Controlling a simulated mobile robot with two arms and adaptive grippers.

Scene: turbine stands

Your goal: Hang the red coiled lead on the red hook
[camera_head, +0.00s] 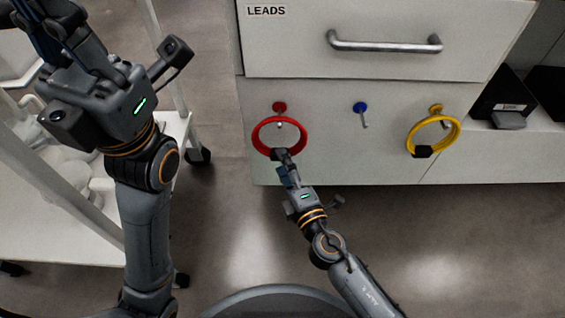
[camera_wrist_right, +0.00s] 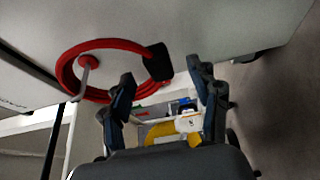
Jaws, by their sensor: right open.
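The red coiled lead (camera_head: 302,138) hangs at the red hook (camera_head: 279,106) on the white cabinet front. The hook's metal peg shows inside the loop, also in the right wrist view (camera_wrist_right: 87,72), where the red lead (camera_wrist_right: 66,75) circles it. The lead's black band (camera_wrist_right: 158,62) lies just beyond my right fingertips. My right gripper (camera_head: 285,165) is below the loop; in its wrist view the fingers (camera_wrist_right: 162,80) are spread with nothing clamped between them. My left gripper (camera_head: 50,22) is at the upper left, partly cut off, away from the lead.
A blue hook (camera_head: 360,107) is empty. A yellow coiled lead (camera_head: 455,133) hangs on the yellow hook (camera_head: 436,108). A drawer handle (camera_head: 384,44) sticks out above. A white shelved cart (camera_head: 40,215) stands at the left. Open floor lies below the cabinet.

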